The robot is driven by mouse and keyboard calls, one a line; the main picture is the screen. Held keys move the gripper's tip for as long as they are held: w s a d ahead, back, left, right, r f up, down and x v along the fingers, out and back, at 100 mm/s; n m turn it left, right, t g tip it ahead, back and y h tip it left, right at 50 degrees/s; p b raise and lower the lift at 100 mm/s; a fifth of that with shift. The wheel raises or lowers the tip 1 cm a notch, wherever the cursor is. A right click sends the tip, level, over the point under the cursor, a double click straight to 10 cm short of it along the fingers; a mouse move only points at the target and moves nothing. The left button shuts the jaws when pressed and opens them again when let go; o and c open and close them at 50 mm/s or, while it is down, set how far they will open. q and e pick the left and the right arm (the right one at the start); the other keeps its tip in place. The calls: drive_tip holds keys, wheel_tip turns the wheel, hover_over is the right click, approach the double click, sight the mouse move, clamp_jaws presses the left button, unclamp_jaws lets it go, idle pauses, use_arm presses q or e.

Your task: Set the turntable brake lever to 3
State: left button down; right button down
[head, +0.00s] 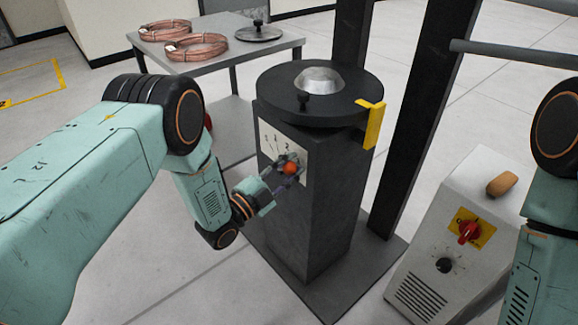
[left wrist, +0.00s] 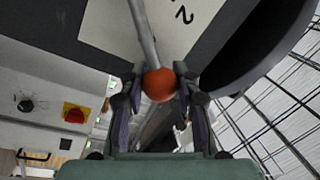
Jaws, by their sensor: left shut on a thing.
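The brake lever's orange-red knob (head: 291,168) is at the front of the dark turntable pedestal (head: 318,215), over a white number plate (head: 270,140). My left gripper (head: 287,174) is shut on the knob. In the left wrist view the knob (left wrist: 159,84) sits between the two fingers, with the grey lever rod (left wrist: 143,35) running up from it. A "2" shows on the plate (left wrist: 187,22) there. In the head view the gripper covers part of the plate, so the lever's exact setting cannot be told. My right gripper is out of view; only part of that arm shows at the right edge.
The round dark turntable (head: 345,88) with a yellow bracket (head: 372,122) tops the pedestal. A dark column (head: 412,120) stands to its right. A grey control box (head: 450,240) with a red switch stands at the right. A table (head: 205,62) with copper coils (head: 203,46) is behind.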

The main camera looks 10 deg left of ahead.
use_arm(q)
drive_tip(key=shift+s+f, duration=0.1)
drive_tip(key=shift+f, duration=0.1)
drive_tip(key=c, duration=1.3)
unclamp_jaws()
drive_tip(key=o, duration=0.3)
drive_tip(key=shift+o, duration=0.2)
drive_tip(key=shift+r, duration=0.1)
drive_tip(key=v, duration=1.2)
